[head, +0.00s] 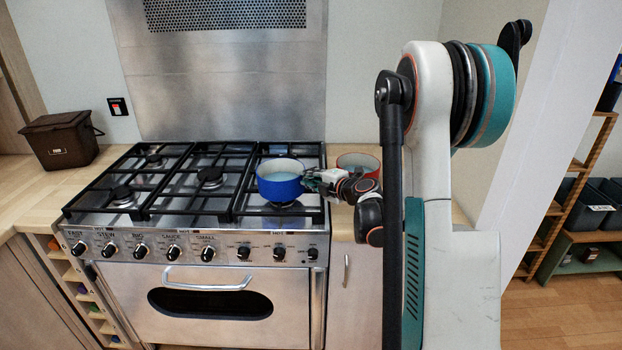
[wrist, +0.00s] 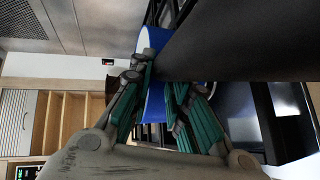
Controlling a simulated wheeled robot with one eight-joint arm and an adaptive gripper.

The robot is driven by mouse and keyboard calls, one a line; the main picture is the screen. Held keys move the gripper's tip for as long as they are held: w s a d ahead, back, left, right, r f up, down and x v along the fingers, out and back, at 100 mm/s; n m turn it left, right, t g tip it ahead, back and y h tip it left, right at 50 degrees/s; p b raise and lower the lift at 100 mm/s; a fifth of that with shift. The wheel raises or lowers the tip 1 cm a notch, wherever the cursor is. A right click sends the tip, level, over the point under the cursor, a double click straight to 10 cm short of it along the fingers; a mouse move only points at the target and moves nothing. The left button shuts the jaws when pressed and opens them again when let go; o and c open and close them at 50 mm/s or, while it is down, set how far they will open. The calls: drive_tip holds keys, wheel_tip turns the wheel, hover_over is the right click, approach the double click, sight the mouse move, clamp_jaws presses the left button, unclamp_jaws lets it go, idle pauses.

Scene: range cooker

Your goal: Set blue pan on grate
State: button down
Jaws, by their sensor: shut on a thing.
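The blue pan (head: 280,188) is upright over the front of the right-hand grate (head: 250,212) of the range cooker. I cannot tell whether its base touches the bars. My gripper (head: 314,181) comes in from the right and is shut on the blue pan at its handle side. In the wrist view, the fingers (wrist: 160,105) are against the blue wall of the pan (wrist: 153,95), and a broad dark bar, seemingly its handle (wrist: 235,40), runs to the upper right. The exact grip is partly hidden.
A red pan (head: 358,161) stands on the counter right of the cooker, partly behind my arm. A brown bin (head: 62,139) stands on the left counter. The left and middle grates (head: 183,175) are empty. Knobs line the cooker's front above the oven handle (head: 208,284).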

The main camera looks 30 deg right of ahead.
idle(0.7)
drive_tip(key=c, duration=1.4)
unclamp_jaws()
drive_tip(key=shift+c, duration=0.2)
drive_tip(key=shift+f, duration=0.1)
drive_tip(key=v, duration=1.2)
